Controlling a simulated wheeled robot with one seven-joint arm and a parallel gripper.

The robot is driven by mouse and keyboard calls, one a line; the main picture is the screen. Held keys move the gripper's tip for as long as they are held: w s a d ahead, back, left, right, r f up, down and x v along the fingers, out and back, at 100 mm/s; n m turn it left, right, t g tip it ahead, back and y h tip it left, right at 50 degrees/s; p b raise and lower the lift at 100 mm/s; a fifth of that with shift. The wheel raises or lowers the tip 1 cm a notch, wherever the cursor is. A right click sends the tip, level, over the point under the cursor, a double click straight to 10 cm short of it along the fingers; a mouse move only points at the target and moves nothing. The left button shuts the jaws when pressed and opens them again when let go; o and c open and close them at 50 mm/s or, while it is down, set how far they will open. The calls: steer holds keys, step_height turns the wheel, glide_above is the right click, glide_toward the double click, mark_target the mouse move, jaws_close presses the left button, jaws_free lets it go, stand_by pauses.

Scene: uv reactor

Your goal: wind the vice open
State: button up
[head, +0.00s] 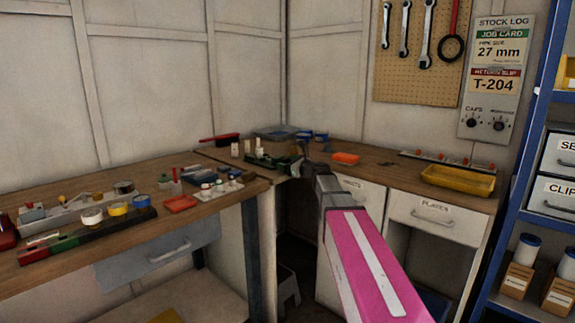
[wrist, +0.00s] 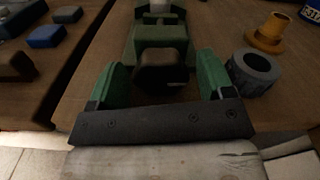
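The green vice (wrist: 160,38) is on the wooden bench, straight ahead at the top middle of the wrist view. In the head view it is small and dark green (head: 266,161) near the bench corner, partly hidden by my arm. A dark rounded part (wrist: 162,72), seemingly the vice's handle or knob, sticks out towards me. My gripper (wrist: 163,80) has its two green fingers apart, one on each side of this dark part, with gaps visible on both sides. It does not look gripped.
A grey ring (wrist: 254,72) and an orange-brown flanged piece (wrist: 270,34) stand close to the right finger. Blue blocks (wrist: 46,36) lie to the left.

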stand_by(0.3)
steer(key=v, duration=1)
steer(key=shift+s+d, duration=0.3)
